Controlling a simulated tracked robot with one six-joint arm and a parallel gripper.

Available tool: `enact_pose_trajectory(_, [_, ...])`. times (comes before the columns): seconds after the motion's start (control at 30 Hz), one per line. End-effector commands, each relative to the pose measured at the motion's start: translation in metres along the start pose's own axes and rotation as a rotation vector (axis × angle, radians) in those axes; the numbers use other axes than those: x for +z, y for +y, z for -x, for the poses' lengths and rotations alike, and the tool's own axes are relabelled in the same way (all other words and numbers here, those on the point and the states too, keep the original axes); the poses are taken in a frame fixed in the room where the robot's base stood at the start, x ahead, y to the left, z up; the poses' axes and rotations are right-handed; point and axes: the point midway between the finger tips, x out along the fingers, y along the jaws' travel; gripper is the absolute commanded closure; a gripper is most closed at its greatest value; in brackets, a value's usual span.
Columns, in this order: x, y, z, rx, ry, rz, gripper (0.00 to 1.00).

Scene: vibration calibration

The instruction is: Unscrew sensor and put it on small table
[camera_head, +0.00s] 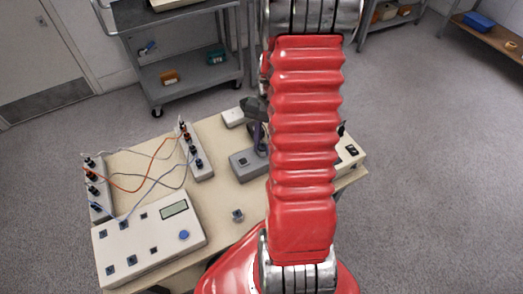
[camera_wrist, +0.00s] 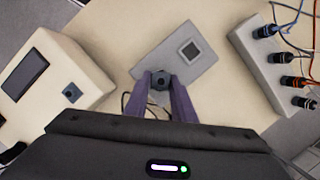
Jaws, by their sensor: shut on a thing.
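In the wrist view, a dark hexagonal sensor (camera_wrist: 161,80) sits between the tips of my gripper's purple fingers (camera_wrist: 160,84). My gripper is shut on it. The sensor is at the near end of a grey block (camera_wrist: 208,62) with a square dark patch; I cannot tell if it is still threaded into the block. In the head view my gripper (camera_head: 260,146) is partly hidden by my red arm, at the grey block (camera_head: 242,170). The beige table (camera_head: 205,222) carries the block.
A control box with a display (camera_head: 150,236) stands at the table's left front. Two terminal strips (camera_head: 98,195) (camera_head: 199,160) with orange and blue cables stand behind it. A small grey piece (camera_head: 237,215) lies on bare table. A grey cart (camera_head: 190,75) stands behind.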

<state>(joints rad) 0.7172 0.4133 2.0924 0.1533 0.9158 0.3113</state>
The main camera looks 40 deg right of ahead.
Motion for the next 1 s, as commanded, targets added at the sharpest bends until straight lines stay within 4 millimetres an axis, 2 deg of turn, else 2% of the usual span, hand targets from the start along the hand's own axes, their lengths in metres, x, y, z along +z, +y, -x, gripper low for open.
enact_pose_trajectory(0.2, [0.0011,-0.0017,-0.0018,0.068,-0.003,0.214,1.00])
enact_pose_trajectory(0.57, [0.0011,-0.0017,-0.0018,0.077,-0.004,0.246,1.00])
enact_pose_trajectory(0.9, [0.0025,-0.0040,-0.0023,0.170,-0.005,0.546,1.00])
enact_pose_trajectory(1.0, [0.0023,-0.0038,-0.0022,0.178,-0.005,0.570,1.00])
